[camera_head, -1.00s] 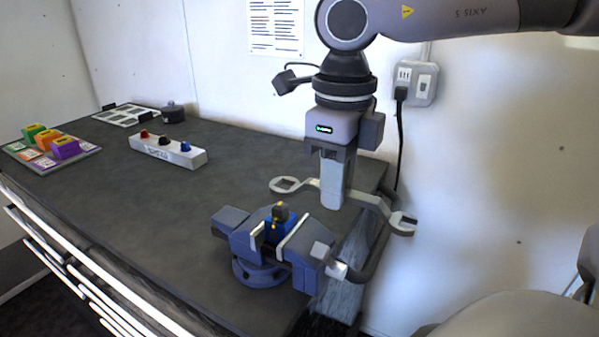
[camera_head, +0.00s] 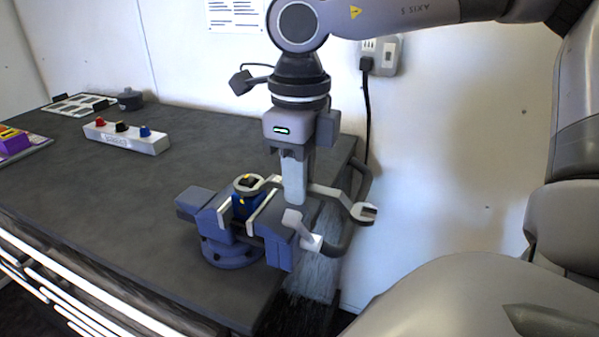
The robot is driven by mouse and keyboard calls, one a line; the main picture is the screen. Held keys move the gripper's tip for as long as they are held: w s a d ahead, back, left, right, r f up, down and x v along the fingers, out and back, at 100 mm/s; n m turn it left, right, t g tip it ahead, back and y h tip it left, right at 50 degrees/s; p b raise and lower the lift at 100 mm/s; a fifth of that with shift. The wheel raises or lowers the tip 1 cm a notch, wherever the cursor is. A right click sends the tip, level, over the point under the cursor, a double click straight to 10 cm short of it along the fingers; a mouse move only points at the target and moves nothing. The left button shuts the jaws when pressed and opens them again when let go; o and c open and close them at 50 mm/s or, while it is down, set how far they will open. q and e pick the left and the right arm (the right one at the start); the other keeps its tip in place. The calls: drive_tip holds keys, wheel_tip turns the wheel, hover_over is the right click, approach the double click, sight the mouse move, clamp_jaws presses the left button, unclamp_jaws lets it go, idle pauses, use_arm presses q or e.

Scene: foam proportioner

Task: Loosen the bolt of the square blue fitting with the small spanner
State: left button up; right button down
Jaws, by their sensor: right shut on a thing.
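The square blue fitting (camera_head: 243,208) is clamped upright between the jaws of the blue vise (camera_head: 228,252) at the bench's right end. Its dark bolt (camera_head: 248,181) shows inside the ring end of the spanner (camera_head: 362,212). The ring appears around the bolt head; I cannot tell how far down it sits. My right gripper (camera_head: 295,190) points down and is shut on the spanner's handle, just right of the fitting. My left gripper is not in view.
A white block with red, black and blue knobs (camera_head: 127,138) lies on the dark bench (camera_head: 110,190). A coloured tray (camera_head: 30,148) is at the left edge, a grey panel (camera_head: 75,105) at the back. A wall socket (camera_head: 380,55) with cable is behind my gripper.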

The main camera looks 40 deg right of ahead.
drive_tip(key=shift+d+r+n+p, duration=0.15)
drive_tip(key=shift+n+p, duration=0.15)
drive_tip(key=shift+p, duration=0.25)
drive_tip(key=w+d+n+p, duration=0.1)
drive_tip(key=n, duration=0.1)
drive_tip(key=d+n+p, duration=0.1)
drive_tip(key=p, duration=0.1)
drive_tip(key=shift+w+d+n, duration=0.1)
drive_tip(key=shift+w+n, duration=0.25)
drive_tip(key=shift+n, duration=0.05)
drive_tip(key=shift+w+d+f+n, duration=0.2)
drive_tip(key=shift+w+n, duration=0.05)
drive_tip(key=shift+n, duration=0.15)
drive_tip(key=shift+w+d+n, duration=0.3)
drive_tip(key=shift+w+n, duration=0.25)
drive_tip(key=shift+n, duration=0.4)
drive_tip(key=shift+w+d+n, duration=0.35)
drive_tip(key=shift+w+n, duration=0.2)
drive_tip(key=shift+n, duration=0.35)
drive_tip(key=shift+w+d+n, duration=0.3)
drive_tip(key=shift+w+n, duration=0.25)
drive_tip(key=shift+n, duration=0.4)
